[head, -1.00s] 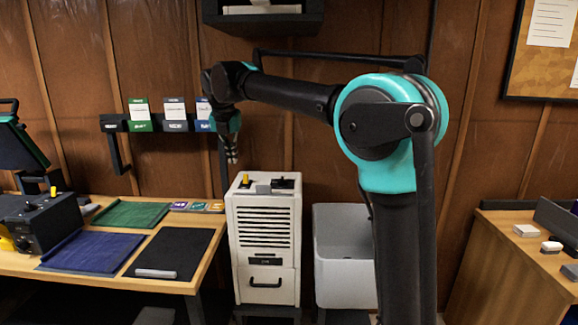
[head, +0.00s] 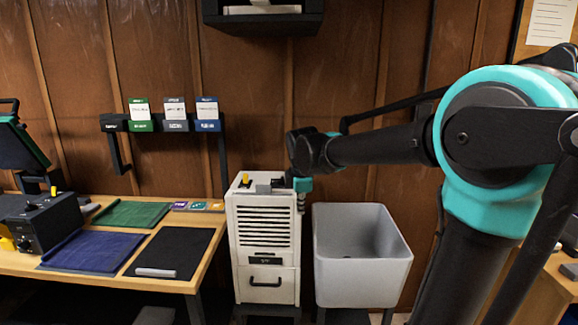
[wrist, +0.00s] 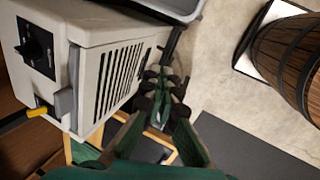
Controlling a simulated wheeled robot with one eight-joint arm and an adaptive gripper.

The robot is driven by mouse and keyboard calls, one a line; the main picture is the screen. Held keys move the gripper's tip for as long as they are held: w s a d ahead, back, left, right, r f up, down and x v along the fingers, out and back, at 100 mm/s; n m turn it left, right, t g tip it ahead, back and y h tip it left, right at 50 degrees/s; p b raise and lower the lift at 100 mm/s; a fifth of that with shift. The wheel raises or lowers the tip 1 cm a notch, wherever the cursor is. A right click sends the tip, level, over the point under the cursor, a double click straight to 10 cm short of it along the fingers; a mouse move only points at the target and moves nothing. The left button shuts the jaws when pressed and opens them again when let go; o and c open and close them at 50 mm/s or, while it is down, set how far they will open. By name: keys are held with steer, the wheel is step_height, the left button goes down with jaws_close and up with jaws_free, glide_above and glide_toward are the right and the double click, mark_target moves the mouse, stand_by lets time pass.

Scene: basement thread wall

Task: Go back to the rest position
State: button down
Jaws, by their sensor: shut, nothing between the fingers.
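My gripper (head: 301,205) points down in the head view, beside the right edge of the white slatted cabinet (head: 264,285). In the wrist view my gripper (wrist: 163,112) is shut with nothing between its fingers. The cabinet (wrist: 95,62) lies to its left there, with a black knob and a yellow-tipped lever on top. I cannot tell whether the fingers touch the cabinet.
A grey open bin (head: 362,290) stands right of the cabinet. A wooden table (head: 100,268) with blue, green and black mats is at the left. A card rack (head: 175,125) hangs on the wall. A wooden barrel (wrist: 290,55) shows in the wrist view.

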steer(key=s+d+f+m, duration=0.7)
steer(key=s+f+m, duration=0.2)
steer(key=s, duration=0.2)
steer(key=s+d+f+m, duration=0.8)
steer(key=s+f+m, duration=0.2)
steer(key=shift+s+d, duration=0.25)
steer(key=shift+s, duration=0.1)
steer(key=shift+r, duration=0.1)
